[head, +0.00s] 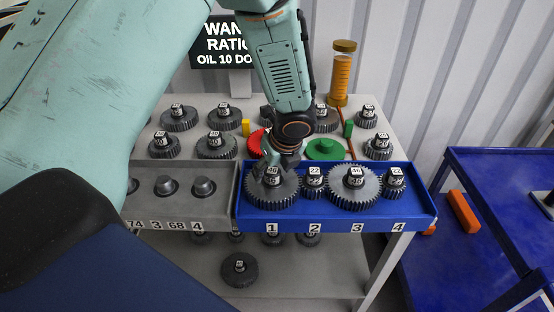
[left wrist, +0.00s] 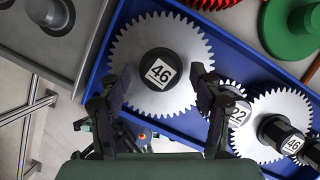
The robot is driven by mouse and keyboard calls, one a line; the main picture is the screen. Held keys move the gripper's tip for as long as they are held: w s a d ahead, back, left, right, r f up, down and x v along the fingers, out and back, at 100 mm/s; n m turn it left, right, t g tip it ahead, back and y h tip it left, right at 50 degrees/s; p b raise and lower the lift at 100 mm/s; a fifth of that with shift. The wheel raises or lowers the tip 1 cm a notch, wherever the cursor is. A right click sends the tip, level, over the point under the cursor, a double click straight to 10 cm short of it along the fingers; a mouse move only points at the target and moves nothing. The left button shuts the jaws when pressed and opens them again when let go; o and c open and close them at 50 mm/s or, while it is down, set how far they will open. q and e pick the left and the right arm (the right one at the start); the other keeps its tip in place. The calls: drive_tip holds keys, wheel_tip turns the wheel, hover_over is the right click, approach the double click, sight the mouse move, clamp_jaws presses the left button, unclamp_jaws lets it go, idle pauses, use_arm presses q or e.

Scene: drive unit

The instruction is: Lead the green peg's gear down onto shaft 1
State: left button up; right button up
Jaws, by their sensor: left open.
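A large grey gear marked 46 (head: 272,190) lies flat at label 1 in the blue tray; it also shows in the left wrist view (left wrist: 135,50). It hides shaft 1. My left gripper (head: 278,165) is above it, open. In the left wrist view its fingers (left wrist: 160,90) stand apart on either side of the gear's dark hub, with a gap on both sides. The green peg on its round green base (head: 325,149) stands behind the tray and carries no gear; it also shows in the left wrist view (left wrist: 290,28). My right gripper is not in view.
A small gear marked 22 (head: 313,183), another large 46 gear (head: 353,188) and a small gear (head: 393,184) sit at labels 2 to 4. A red base (head: 256,142) is partly hidden by my wrist. An orange cylinder (head: 341,75) stands at the back.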

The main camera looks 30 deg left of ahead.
use_arm(q)
drive_tip(key=v, duration=1.1)
drive_tip(key=shift+r, duration=0.3)
drive_tip(key=shift+d+f, duration=0.1)
